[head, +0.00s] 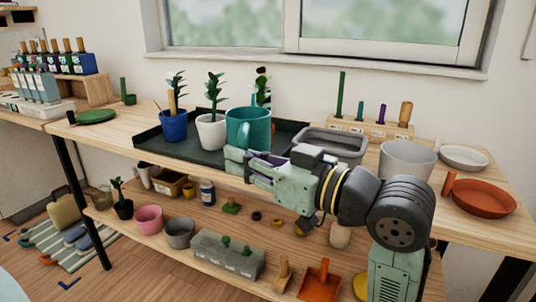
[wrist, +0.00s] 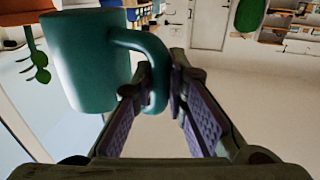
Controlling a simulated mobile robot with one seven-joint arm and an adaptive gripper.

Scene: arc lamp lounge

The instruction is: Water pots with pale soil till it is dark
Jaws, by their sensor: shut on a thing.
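My gripper (head: 240,158) is shut on the handle of a teal mug-like vessel (head: 248,127); the handle lies between the pads in the wrist view (wrist: 158,92). The vessel is held over the dark tray (head: 185,148); I cannot tell whether it touches it. A blue pot (head: 173,127) with a plant and a wooden stick stands on the tray at left. A white pot (head: 211,132) with a plant stands beside it. A third plant (head: 262,88) rises behind the vessel, its pot hidden in the head view. Soil colour cannot be made out.
Right of the tray are a grey basin (head: 334,147), a pale grey pot (head: 407,160), a terracotta dish (head: 483,199) and a white dish (head: 463,157). A tool block (head: 365,128) stands behind. The lower shelf is cluttered.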

